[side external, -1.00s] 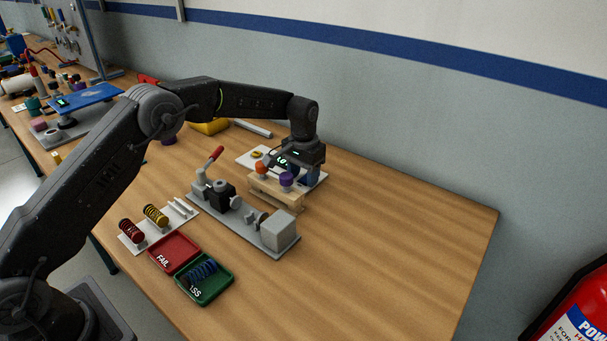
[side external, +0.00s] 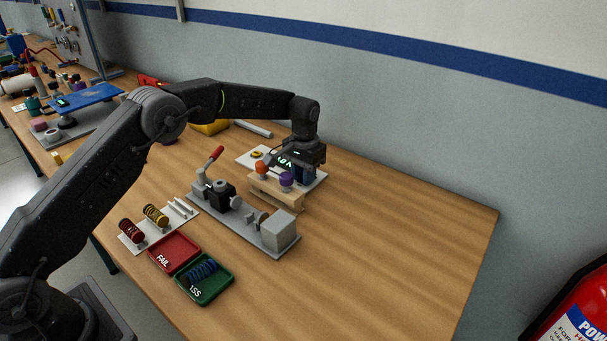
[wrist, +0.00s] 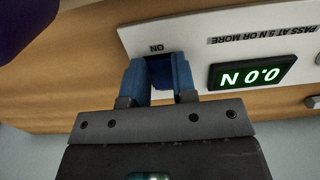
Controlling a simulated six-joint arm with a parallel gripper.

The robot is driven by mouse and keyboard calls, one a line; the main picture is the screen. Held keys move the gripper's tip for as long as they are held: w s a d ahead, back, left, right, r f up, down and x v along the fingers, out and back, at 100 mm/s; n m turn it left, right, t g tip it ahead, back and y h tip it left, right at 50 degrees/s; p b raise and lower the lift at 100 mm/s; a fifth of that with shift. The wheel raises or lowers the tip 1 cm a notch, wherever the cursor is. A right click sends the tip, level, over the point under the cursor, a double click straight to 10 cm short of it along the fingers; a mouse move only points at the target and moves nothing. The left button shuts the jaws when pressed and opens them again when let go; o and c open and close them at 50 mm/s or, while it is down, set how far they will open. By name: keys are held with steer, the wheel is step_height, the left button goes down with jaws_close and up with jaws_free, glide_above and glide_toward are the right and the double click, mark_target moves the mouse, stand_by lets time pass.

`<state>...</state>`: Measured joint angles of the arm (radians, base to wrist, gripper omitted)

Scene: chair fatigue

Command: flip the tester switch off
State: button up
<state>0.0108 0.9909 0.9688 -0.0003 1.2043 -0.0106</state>
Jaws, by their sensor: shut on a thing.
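The white tester panel (wrist: 190,42) lies on the table and shows upside down in the wrist view. It bears an "ON" label and a lit display (wrist: 252,73) reading 0.0 N. My gripper (wrist: 158,62) is at the panel just beside the "ON" label, its two blue fingers on either side of a dark blue piece (wrist: 160,72), which appears to be the switch. The fingers hide much of it, and its tilt cannot be told. In the side view my gripper (side external: 303,174) reaches down at the panel (side external: 249,156), behind the wooden rack.
A wooden rack (side external: 290,197) with orange and purple knobs stands in front of the panel. A grey clamp fixture (side external: 262,235) with a red lever is nearer. A red FAIL tray (side external: 173,253) and green tray (side external: 222,285) lie front left. The table's right is clear.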

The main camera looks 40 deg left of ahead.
steer(key=shift+w+g, duration=0.45)
steer(key=shift+g, duration=0.45)
steer(key=shift+s+r+g, duration=0.1)
steer(key=shift+r+g, duration=0.05)
steer(key=shift+g, duration=0.35)
steer(key=o, duration=0.9)
steer(key=shift+t, duration=0.4)
steer(key=shift+s+t, duration=0.15)
steer(key=shift+t, duration=0.15)
